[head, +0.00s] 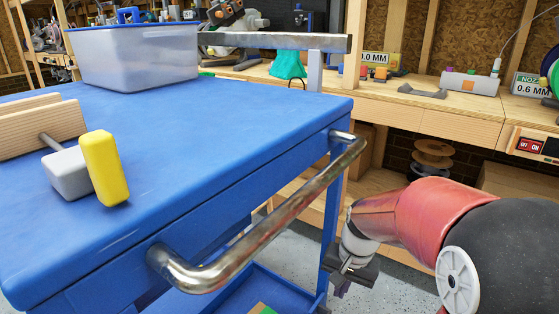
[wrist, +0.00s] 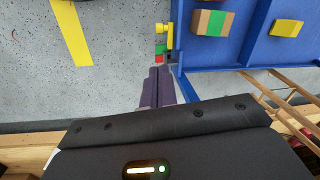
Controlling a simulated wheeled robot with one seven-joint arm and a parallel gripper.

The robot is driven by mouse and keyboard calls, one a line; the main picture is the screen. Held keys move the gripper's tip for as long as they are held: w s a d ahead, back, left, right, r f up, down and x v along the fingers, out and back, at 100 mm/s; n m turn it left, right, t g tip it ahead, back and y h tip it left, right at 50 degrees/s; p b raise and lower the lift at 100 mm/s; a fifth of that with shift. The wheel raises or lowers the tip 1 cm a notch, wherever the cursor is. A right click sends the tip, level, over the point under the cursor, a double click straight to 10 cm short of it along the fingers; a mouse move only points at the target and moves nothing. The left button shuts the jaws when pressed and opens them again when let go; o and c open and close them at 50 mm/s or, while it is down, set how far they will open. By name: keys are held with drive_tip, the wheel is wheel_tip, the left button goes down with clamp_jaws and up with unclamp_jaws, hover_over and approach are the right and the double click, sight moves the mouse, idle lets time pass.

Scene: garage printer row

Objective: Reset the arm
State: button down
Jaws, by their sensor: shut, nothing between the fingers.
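My gripper (head: 341,290) hangs low at the right of the blue cart in the head view, below the end of my red and black arm. In the wrist view its two purple fingers (wrist: 158,72) lie together, shut and empty, pointing down to the grey floor. They are beside a blue corner post of the cart; whether they touch it I cannot tell. My upper arm runs off the lower right of the head view.
The blue cart (head: 240,130) has a metal handle (head: 290,212) close to my arm. A clear bin (head: 140,58), a yellow-and-grey mallet (head: 104,168) and wooden pieces (head: 38,128) stand on it. A workbench (head: 455,100) runs behind. Boxes (wrist: 213,23) lie on the lower shelf.

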drive_tip(key=s+d+r+n+t+h+p, duration=0.1)
drive_tip(key=s+r+n+t, duration=0.3)
drive_tip(key=s+r, duration=0.9)
drive_tip(key=s+t, duration=0.1)
drive_tip(key=s, duration=0.1)
drive_tip(key=shift+s+d+n, duration=0.15)
drive_tip(key=shift+s+n, duration=0.15)
drive_tip(key=c, duration=2.1)
unclamp_jaws()
drive_tip(key=shift+r, duration=0.1)
